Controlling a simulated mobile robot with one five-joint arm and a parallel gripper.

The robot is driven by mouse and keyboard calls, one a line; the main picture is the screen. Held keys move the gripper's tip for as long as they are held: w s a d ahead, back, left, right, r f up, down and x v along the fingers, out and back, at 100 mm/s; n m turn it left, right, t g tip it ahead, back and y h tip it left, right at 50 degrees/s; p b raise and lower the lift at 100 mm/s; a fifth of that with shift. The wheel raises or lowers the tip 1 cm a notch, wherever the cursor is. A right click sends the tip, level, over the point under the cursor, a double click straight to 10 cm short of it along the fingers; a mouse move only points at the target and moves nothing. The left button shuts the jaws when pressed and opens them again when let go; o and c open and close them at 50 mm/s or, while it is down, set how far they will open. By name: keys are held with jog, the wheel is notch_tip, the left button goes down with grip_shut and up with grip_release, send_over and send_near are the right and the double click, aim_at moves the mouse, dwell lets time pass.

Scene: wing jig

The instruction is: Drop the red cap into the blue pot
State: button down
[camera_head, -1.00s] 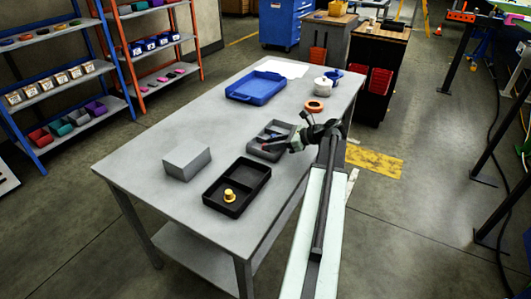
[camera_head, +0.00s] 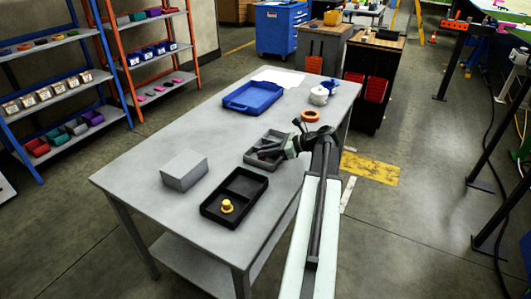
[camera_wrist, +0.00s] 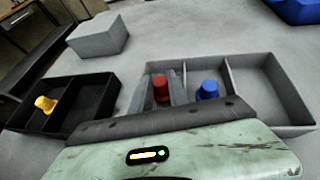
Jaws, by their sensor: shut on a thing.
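The red cap (camera_wrist: 160,88) stands in the left compartment of a grey divided tray (camera_wrist: 292,92), and the fingers of my gripper (camera_wrist: 162,92) are closed around it. Its base is hidden by the wrist housing. In the head view my gripper (camera_head: 268,152) reaches down into the grey tray from the right, and the cap is hard to make out there. The blue pot (camera_head: 331,86) stands far back on the table near the right edge, behind a white pot. A blue cap (camera_wrist: 207,90) stands in the tray's middle compartment.
A black tray (camera_head: 234,193) with a yellow cap (camera_head: 227,206) lies nearer. A grey box (camera_head: 184,170) is left of it. A white lidded pot (camera_head: 319,95), an orange ring (camera_head: 310,116) and a blue tray (camera_head: 252,97) are farther back. Bare table lies between.

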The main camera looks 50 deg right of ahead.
notch_tip(320, 180, up, 8)
jog(key=p, duration=0.7)
jog(key=shift+r, duration=0.25)
